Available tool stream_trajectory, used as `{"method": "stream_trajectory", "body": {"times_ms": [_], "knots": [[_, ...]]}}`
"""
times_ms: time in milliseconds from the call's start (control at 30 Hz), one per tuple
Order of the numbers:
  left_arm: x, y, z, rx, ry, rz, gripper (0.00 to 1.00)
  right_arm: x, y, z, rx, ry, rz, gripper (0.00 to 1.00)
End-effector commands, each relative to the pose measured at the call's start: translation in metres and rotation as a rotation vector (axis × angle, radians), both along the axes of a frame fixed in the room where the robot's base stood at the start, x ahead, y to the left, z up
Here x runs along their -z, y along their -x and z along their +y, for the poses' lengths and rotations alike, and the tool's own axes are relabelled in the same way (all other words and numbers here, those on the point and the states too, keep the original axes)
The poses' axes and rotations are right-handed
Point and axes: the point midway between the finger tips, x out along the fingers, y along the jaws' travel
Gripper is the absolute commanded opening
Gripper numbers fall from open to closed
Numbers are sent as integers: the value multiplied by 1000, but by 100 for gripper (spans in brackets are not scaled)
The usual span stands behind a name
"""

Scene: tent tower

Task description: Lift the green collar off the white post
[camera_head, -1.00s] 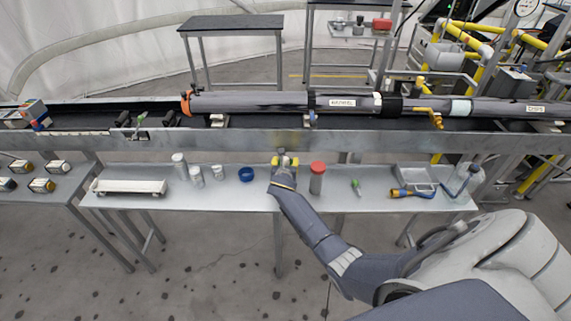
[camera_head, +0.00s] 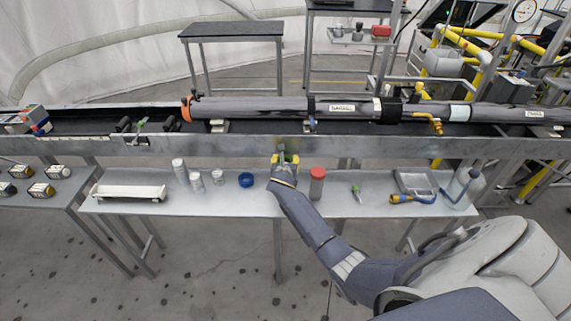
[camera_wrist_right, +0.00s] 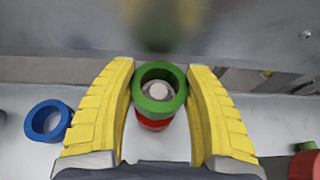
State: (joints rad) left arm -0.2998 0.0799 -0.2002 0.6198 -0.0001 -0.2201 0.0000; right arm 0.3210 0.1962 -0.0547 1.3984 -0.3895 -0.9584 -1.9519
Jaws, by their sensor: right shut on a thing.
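In the right wrist view the green collar (camera_wrist_right: 159,88) is a thick ring between the two yellow fingers of my right gripper (camera_wrist_right: 160,90), which is shut on it. The round top of the white post (camera_wrist_right: 158,91) shows inside the ring's hole. A red ring (camera_wrist_right: 154,122) shows just below the collar; whether they touch is unclear. In the head view my right gripper (camera_head: 285,160) is at the table's back edge, and the collar and post are mostly hidden by it. My left gripper is not in view.
A blue ring (camera_head: 246,180) lies left of the gripper on the grey table (camera_head: 225,205). A red-capped jar (camera_head: 317,184) stands close on the right. The conveyor's metal side (camera_head: 230,146) rises just behind. White containers (camera_head: 179,168) and a white tray (camera_head: 130,192) are further left.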

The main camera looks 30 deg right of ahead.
Motion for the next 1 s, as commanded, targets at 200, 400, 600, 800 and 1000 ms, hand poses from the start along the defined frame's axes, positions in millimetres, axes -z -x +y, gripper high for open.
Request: {"method": "stream_trajectory", "body": {"times_ms": [200, 400, 600, 800, 1000], "knots": [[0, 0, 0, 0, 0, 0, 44, -10, 0, 0, 0, 1, -1, 22], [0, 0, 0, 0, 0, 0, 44, -19, 0, 0, 1, 1, -1, 22], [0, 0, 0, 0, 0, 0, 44, -26, 0, 0, 0, 1, -2, 22], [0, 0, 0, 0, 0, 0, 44, -29, 0, 0, 0, 1, 0, 22], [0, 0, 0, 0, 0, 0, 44, -30, 0, 0, 0, 1, 0, 22]]}}
